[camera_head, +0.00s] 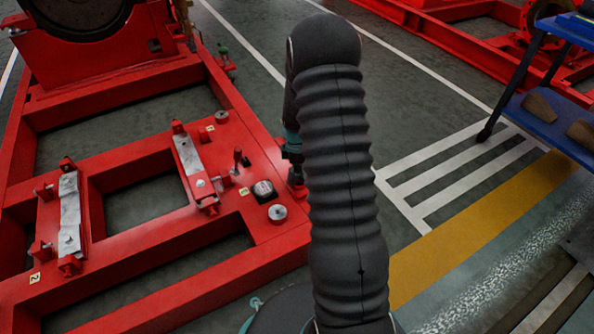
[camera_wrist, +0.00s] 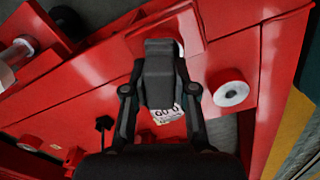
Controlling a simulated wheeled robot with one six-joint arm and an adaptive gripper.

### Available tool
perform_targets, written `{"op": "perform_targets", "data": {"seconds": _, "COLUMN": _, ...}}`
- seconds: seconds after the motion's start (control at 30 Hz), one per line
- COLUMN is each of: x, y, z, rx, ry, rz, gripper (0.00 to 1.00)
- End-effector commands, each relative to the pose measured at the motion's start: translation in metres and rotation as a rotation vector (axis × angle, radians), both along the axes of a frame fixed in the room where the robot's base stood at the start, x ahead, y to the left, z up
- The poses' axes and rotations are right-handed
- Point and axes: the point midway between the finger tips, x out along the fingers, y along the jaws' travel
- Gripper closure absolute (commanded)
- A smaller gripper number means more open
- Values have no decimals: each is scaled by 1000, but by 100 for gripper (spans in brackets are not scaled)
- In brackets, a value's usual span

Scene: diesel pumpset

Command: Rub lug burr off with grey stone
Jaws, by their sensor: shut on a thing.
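My gripper (camera_wrist: 161,75) is in the wrist view, its two finger linkages closed in toward the middle. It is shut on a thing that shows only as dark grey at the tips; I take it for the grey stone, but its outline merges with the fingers. The tips are over a red raised block, the lug (camera_wrist: 130,45), on the red frame. A small pale patch shows beside the tips. The burr cannot be made out, nor whether stone and lug touch.
The red pumpset frame (camera_head: 140,243) fills the left, with bolted pads and a black-and-white labelled block (camera_head: 264,191). A pale round pad (camera_wrist: 231,93) stands right of my gripper. A blue shelf (camera_head: 549,127) with brown pieces is at far right. Striped floor between is clear.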

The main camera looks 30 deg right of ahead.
Motion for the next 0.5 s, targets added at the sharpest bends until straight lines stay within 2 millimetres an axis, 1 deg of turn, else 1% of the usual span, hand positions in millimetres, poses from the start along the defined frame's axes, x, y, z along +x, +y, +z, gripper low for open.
{"op": "perform_targets", "data": {"seconds": 0.5, "x": -15, "y": -1, "z": -1, "rx": -1, "ry": -2, "rz": -1, "gripper": 100}}
